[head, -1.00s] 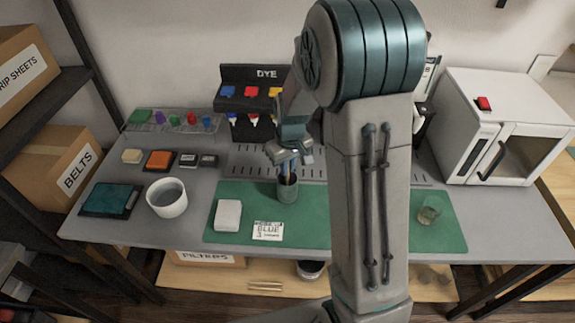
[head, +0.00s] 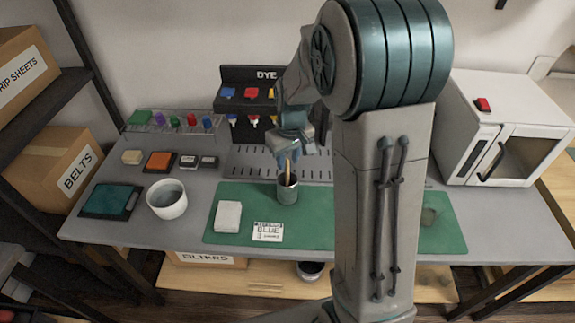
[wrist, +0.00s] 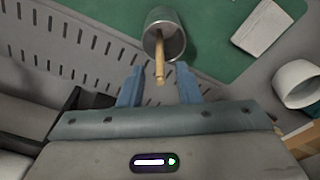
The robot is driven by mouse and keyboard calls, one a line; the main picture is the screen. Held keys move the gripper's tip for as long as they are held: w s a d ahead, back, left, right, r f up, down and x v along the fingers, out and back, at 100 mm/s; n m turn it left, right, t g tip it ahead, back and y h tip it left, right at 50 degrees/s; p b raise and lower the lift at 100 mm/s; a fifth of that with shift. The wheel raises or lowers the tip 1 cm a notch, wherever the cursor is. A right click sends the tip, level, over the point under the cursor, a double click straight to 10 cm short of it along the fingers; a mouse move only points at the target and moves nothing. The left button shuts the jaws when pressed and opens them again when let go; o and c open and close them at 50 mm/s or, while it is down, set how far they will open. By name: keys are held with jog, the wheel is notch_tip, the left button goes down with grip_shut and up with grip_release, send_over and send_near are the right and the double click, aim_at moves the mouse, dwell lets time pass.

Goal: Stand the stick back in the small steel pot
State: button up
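The small steel pot (head: 288,193) stands upright on the green mat (head: 320,222). The wooden stick (head: 288,167) stands in the pot with its upper part sticking out above the rim. My gripper (head: 289,152) is just above the pot. In the wrist view my gripper (wrist: 160,72) is open, with a blue finger on each side of the stick (wrist: 159,55) and a gap to both. The pot (wrist: 164,35) shows beyond the fingertips with the stick coming out of its mouth; the stick's lower end is hidden inside.
A white block (head: 228,216) and a label card (head: 267,231) lie on the mat left of and in front of the pot. A white bowl (head: 167,200) stands farther left. A dye rack (head: 250,105) stands behind. My arm hides part of the mat's right side.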

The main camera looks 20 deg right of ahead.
notch_tip(320, 180, up, 8)
jog(key=s+r+m+t, duration=0.1)
jog(key=s+r+m, duration=0.1)
jog(key=s, duration=1.8)
jog(key=shift+s+r+m+t, duration=0.15)
jog(key=shift+r+m+t, duration=0.15)
jog(key=shift+m, duration=0.4)
jog(key=shift+a, duration=0.1)
